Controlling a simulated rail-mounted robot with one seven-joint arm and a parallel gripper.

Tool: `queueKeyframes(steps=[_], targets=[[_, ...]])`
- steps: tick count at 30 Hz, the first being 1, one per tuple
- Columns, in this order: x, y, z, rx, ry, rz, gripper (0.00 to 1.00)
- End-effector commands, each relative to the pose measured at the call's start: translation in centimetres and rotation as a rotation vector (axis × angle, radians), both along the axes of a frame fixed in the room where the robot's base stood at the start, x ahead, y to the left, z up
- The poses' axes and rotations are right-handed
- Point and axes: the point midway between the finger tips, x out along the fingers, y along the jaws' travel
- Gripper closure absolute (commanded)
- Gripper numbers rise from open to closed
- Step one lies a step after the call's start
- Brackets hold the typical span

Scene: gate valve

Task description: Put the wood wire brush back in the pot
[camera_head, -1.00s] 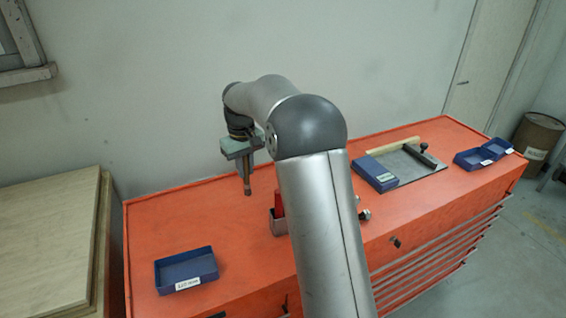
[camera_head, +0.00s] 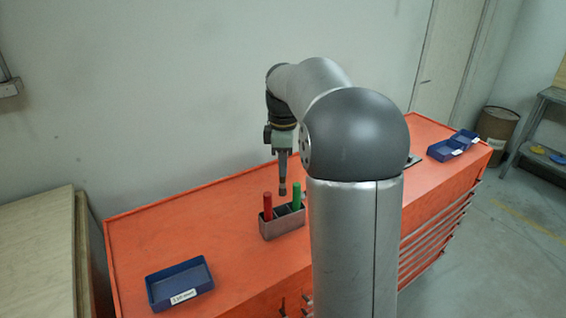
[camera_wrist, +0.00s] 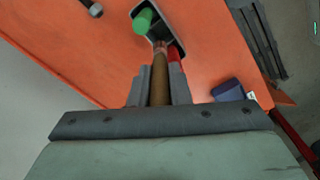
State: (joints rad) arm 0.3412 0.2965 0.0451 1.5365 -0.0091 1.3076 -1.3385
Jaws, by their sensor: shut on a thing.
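The pot (camera_head: 284,226) is a small grey metal holder with compartments on the orange cabinet top. A red handle (camera_head: 267,206) stands in its left part and a green handle (camera_head: 296,196) further right. My gripper (camera_head: 282,158) points down and is shut on the wood wire brush (camera_wrist: 160,80), whose brown handle shows between the fingers in the wrist view. The lower end of the brush shows just above or behind the pot in the head view; I cannot tell whether it is over an opening. The pot's interior is partly hidden.
A blue labelled tray (camera_head: 180,284) lies at the front left of the orange cabinet (camera_head: 140,225). More blue trays (camera_head: 452,146) lie at the far right. My arm hides the middle of the cabinet. The top between the left tray and the pot is clear.

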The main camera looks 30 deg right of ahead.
Motion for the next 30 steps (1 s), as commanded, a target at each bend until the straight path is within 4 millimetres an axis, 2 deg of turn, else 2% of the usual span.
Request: queueKeyframes(steps=[5, 30], targets=[[0.0, 0.0, -1.1, 0.001, 0.001, 0.000, 1.00], [0.0, 0.0, -9.4, 0.001, -0.001, -0.001, 1.00]])
